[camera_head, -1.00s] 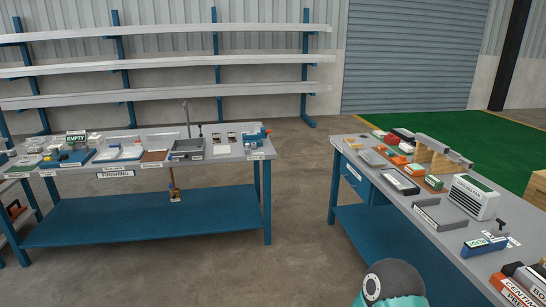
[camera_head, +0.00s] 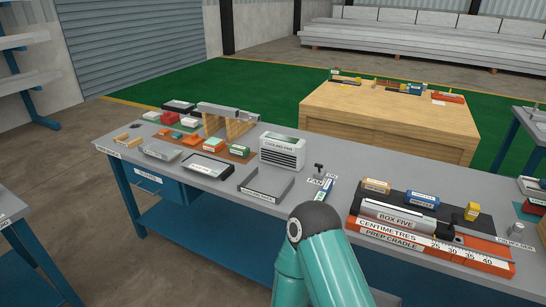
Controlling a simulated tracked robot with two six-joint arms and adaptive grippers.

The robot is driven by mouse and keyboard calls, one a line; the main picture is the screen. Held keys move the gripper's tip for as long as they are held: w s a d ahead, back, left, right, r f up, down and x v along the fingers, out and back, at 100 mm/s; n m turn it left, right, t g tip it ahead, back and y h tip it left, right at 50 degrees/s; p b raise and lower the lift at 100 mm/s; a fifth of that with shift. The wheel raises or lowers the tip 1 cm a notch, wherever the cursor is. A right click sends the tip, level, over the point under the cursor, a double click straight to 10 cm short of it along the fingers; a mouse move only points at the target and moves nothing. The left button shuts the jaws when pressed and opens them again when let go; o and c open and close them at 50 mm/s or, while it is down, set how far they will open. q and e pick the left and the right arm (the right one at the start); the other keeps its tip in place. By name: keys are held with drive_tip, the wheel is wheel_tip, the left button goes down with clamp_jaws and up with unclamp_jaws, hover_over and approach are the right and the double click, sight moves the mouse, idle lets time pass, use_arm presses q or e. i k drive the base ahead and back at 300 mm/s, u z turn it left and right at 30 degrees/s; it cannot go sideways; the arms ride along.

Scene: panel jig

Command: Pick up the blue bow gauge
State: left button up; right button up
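I cannot tell for sure which thing is the blue bow gauge, as the labels are too small to read. A blue labelled piece (camera_head: 324,190) lies on the grey bench, right of the grey tray and partly behind my teal arm. A small blue block (camera_head: 423,198) with a white label sits on the dark mat of the same bench. Another blue thing (camera_head: 413,88) lies on the wooden table farther back. Neither gripper shows; only a teal arm link of mine with a dark joint stands at the bottom middle.
The grey bench (camera_head: 222,180) holds a grey tray (camera_head: 262,190), a white cooling fan box (camera_head: 282,151), an orange prep cradle (camera_head: 430,240) with a long grey bar, and wooden blocks under a grey beam. The wooden table (camera_head: 390,121) stands behind on green floor.

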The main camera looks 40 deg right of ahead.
sight(322, 196)
drive_tip(key=z, duration=0.4)
drive_tip(key=i, duration=1)
drive_tip(key=z, duration=0.55)
drive_tip(key=k, duration=0.85)
drive_tip(key=z, duration=0.25)
drive_tip(key=i, duration=0.9)
drive_tip(key=u, duration=0.05)
